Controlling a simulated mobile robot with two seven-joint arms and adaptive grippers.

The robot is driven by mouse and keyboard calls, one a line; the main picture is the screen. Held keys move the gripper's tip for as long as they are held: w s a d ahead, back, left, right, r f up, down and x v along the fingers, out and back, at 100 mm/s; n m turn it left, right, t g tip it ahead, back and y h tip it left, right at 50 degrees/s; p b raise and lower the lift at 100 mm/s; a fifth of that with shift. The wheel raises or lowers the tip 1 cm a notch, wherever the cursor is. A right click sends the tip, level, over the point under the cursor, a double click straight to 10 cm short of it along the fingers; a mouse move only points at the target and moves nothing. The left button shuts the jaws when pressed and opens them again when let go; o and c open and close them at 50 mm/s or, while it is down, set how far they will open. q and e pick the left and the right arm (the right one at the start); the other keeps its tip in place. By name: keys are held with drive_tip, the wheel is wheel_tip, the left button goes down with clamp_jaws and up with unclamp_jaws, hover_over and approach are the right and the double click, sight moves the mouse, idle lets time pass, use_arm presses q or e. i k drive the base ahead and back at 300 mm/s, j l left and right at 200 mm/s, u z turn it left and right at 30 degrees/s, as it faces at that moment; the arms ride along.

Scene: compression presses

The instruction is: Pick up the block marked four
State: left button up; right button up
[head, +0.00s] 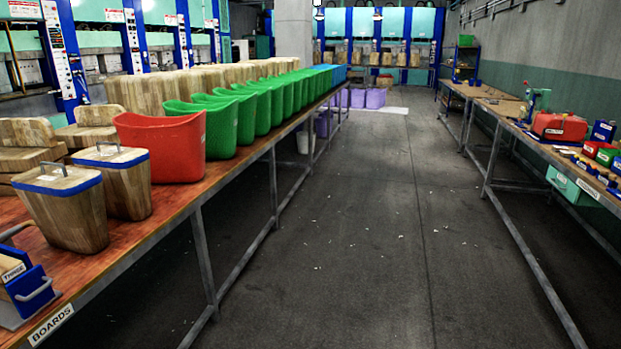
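I cannot make out a block marked four. Wooden blocks with blue rims and metal handles, a nearer one (62,215) and one behind it (122,185), stand on the left bench, with no readable number. At the lower left edge a blue holder (35,290) with a grey handle bears a label that seems to read "THREE"; it is cut off by the frame. Small pieces (592,168) on the right bench are too small to read. Neither of my grippers is in view.
The long left bench (190,198), labelled "BOARDS", carries a red bin (160,147), several green bins (215,125) and wooden forms. The right workbench (520,128) holds a red toolbox (559,127). The floor aisle (375,220) between them is clear apart from small scraps.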

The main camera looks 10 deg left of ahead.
sight(125, 172)
drive_tip(key=i+u, duration=0.2)
drive_tip(key=i, duration=0.2)
drive_tip(key=i+l+u, duration=0.2)
drive_tip(key=i, duration=0.25)
drive_tip(key=i+l+u, duration=0.2)
drive_tip(key=i, duration=0.2)
drive_tip(key=i+l+u, duration=0.2)
drive_tip(key=i, duration=0.2)
